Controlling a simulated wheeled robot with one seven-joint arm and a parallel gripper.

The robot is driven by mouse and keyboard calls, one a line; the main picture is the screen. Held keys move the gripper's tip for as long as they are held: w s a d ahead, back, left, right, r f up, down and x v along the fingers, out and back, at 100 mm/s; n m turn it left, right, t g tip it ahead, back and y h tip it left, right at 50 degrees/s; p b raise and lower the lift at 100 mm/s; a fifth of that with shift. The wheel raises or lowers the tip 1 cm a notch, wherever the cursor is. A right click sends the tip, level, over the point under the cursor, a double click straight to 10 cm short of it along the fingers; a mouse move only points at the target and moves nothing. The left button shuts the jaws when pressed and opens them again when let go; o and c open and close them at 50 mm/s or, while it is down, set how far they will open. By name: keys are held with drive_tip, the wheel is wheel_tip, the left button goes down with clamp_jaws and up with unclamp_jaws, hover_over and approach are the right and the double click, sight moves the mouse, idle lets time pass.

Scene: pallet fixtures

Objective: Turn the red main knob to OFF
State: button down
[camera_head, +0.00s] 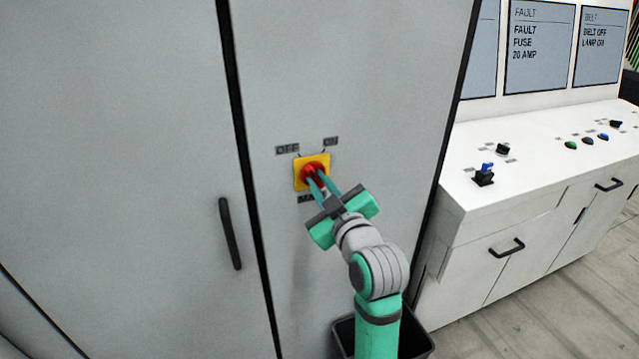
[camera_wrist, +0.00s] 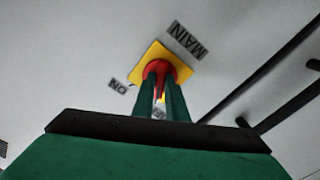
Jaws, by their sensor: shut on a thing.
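The red main knob (camera_head: 313,172) sits on a yellow square plate (camera_head: 299,184) on the grey cabinet door. An OFF label (camera_head: 287,149) is at the plate's upper left and an ON label (camera_head: 330,141) at its upper right. A label below the plate is partly hidden by my gripper; the wrist view shows it as MAIN (camera_wrist: 187,40). My gripper (camera_head: 316,178) is shut on the red knob, one finger at each side. In the wrist view the knob (camera_wrist: 158,68) shows between and above the fingertips. The direction the knob points is hard to tell.
A black door handle (camera_head: 230,233) is left of the knob. A white console (camera_head: 540,165) with buttons, switches and drawers stands at right, under screens (camera_head: 540,45) reading FAULT FUSE 20 AMP and BELT OFF LAMP ON. A dark bin (camera_head: 418,343) stands on the floor behind my arm.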

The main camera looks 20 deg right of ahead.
drive_tip(key=shift+a, duration=0.1)
drive_tip(key=c, duration=1.8)
unclamp_jaws()
drive_tip(key=shift+o, duration=0.2)
drive_tip(key=shift+s, duration=0.1)
drive_tip(key=s, duration=1)
drive_tip(key=shift+s+d, duration=0.2)
drive_tip(key=shift+s, duration=0.15)
